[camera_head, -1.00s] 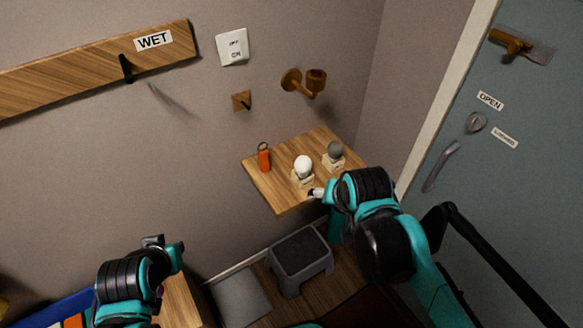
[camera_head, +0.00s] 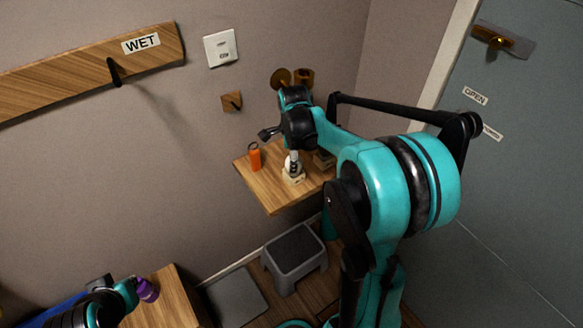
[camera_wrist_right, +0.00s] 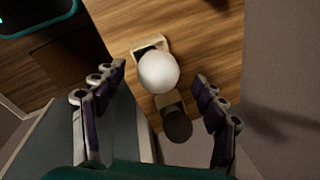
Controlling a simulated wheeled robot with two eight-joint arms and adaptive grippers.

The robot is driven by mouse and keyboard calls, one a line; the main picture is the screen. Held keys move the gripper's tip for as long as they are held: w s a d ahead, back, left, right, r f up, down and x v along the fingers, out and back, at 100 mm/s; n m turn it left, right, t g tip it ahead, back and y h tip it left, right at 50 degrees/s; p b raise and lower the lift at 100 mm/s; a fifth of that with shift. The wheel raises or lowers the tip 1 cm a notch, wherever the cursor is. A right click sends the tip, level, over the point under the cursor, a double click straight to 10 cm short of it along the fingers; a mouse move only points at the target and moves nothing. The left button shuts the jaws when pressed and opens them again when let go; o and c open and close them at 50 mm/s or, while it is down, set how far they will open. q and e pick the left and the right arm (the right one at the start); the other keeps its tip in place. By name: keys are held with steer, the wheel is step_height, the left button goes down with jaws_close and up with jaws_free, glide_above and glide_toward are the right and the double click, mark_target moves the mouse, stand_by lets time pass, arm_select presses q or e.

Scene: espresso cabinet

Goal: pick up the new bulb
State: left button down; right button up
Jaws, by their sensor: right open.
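The new bulb, round and white, stands in a small pale holder (camera_wrist_right: 146,50) on a wooden shelf. In the right wrist view the bulb (camera_wrist_right: 158,72) lies between the fingers of my right gripper (camera_wrist_right: 160,80), which are spread with a gap on each side. In the head view the right gripper (camera_head: 293,158) points down over the bulb (camera_head: 289,163), which is partly hidden. A dark grey bulb (camera_wrist_right: 177,125) sits in a second holder beside it. My left gripper (camera_head: 130,290) is at the lower left; its fingers are unclear.
An orange tagged item (camera_head: 255,158) stands on the shelf (camera_head: 270,195) left of the bulb. A brown wall bracket (camera_head: 303,77) is close behind my right wrist. A grey stool (camera_head: 295,260) stands below. A purple item (camera_head: 147,290) is by my left gripper.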

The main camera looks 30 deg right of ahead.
steer(key=f, duration=0.1)
steer(key=f+b, duration=0.1)
steer(key=f, duration=0.1)
steer(key=f+b, duration=0.1)
steer(key=f, duration=0.1)
steer(key=shift+w+d, duration=0.3)
steer(key=shift+w, duration=0.05)
steer(key=shift+r, duration=0.15)
steer(key=shift+c, duration=0.5)
steer(key=shift+s, duration=0.1)
steer(key=c, duration=1.2)
steer(key=shift+o, duration=0.2)
